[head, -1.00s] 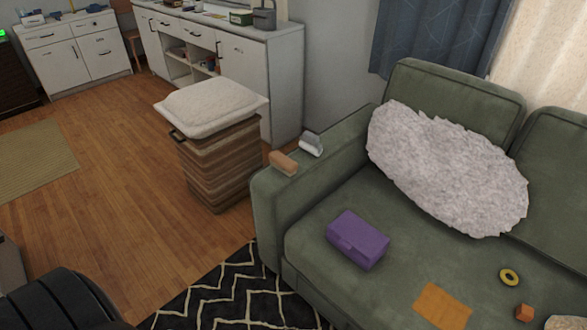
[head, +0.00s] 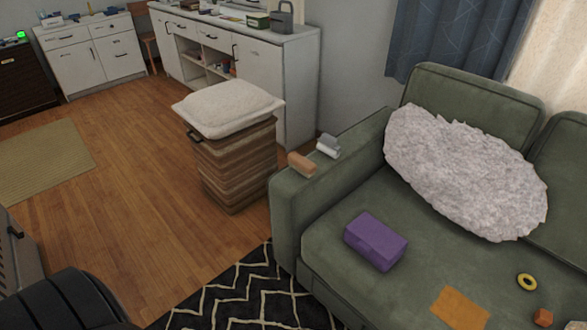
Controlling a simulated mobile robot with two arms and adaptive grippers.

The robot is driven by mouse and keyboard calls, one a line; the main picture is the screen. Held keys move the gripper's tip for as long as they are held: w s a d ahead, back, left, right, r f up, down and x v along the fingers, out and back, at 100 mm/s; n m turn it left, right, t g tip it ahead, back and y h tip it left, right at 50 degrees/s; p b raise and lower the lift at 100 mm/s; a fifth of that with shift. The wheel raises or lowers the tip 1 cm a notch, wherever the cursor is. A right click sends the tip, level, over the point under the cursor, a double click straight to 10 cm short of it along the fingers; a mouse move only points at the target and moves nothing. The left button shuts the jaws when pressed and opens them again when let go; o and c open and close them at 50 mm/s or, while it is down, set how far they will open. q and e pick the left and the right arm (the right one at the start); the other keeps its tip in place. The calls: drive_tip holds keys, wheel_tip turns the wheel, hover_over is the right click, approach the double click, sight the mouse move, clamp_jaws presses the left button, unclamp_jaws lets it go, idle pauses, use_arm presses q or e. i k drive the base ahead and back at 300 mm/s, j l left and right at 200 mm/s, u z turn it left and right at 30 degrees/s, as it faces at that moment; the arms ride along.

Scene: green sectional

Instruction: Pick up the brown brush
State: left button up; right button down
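A small brown block-shaped thing (head: 302,163), which looks like the brown brush, lies on top of the green sofa's left armrest. A grey and white thing (head: 328,146) lies just behind it on the same armrest. No bristles can be made out at this size. Neither of my grippers is in the head view. A dark, rounded part at the lower left seems to be mine.
The green sofa (head: 290,222) holds a purple box (head: 376,241), a fluffy light cushion (head: 465,172), an orange cloth (head: 460,308), a yellow ring (head: 527,282) and an orange cube (head: 543,317). A striped hamper (head: 238,168) stands left of the armrest. Wooden floor (head: 130,205) is open at left.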

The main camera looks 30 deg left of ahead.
sight(303, 166)
drive_tip(key=j+z, duration=0.45)
drive_tip(key=j, duration=1.25)
